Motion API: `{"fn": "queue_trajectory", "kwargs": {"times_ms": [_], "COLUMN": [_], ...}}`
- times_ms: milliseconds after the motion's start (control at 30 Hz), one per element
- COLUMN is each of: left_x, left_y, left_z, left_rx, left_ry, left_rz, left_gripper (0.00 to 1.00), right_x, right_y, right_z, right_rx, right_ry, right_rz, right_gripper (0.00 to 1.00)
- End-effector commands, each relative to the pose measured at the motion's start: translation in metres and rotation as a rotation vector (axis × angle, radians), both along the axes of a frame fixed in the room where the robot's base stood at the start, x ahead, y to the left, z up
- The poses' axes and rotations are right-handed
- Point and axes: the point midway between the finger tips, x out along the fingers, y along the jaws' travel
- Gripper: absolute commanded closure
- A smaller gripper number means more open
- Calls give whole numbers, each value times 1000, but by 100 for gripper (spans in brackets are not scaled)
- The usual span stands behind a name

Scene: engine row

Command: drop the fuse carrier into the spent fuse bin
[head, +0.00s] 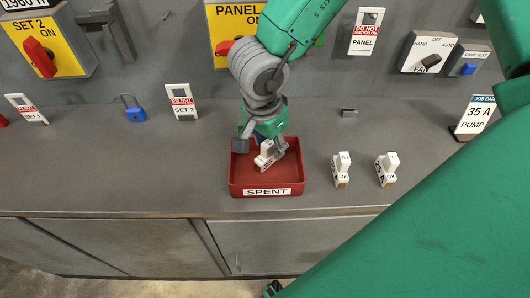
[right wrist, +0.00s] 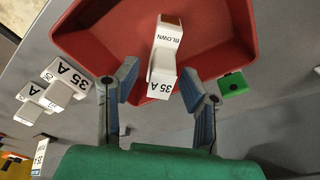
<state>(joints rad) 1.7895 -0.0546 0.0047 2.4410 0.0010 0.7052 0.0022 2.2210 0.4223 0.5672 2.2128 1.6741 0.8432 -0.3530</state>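The fuse carrier (head: 267,157) is a white block marked 35 A and BLOWN; it also shows in the right wrist view (right wrist: 165,48). It is tilted within the outline of the red spent fuse bin (head: 240,183), which has a SPENT label on its front. My right gripper (head: 260,147) is over the bin, pointing down. In the right wrist view its fingers (right wrist: 158,75) are apart on either side of the carrier, with a visible gap at the left finger. I cannot tell whether the carrier touches the bin floor (right wrist: 110,35). My left gripper is not in view.
Two white fuse carriers marked OK (head: 341,170) (head: 386,170) stand right of the bin. A blue padlock (head: 133,110) and tags (head: 182,103) are at the left back. A job card (head: 474,116) stands at the right. The counter left of the bin is clear.

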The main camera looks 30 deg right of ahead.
Motion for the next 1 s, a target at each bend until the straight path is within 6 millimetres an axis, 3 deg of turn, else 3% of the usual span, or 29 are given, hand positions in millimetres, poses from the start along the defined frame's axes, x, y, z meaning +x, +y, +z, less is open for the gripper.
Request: {"fn": "queue_trajectory", "kwargs": {"times_ms": [300, 433, 800, 1000], "left_x": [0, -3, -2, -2], "left_y": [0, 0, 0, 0], "left_z": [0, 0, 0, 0], "left_rx": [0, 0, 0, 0], "left_ry": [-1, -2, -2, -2], "left_rz": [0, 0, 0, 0], "left_gripper": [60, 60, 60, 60], "right_x": [0, 1, -1, -2], "right_y": [0, 1, 12, 16], "right_z": [0, 9, 82, 110], "right_rx": [0, 0, 2, 1], "right_ry": [0, -3, -5, -2], "right_rz": [0, -1, -1, -1], "right_gripper": [55, 55, 55, 55]}}
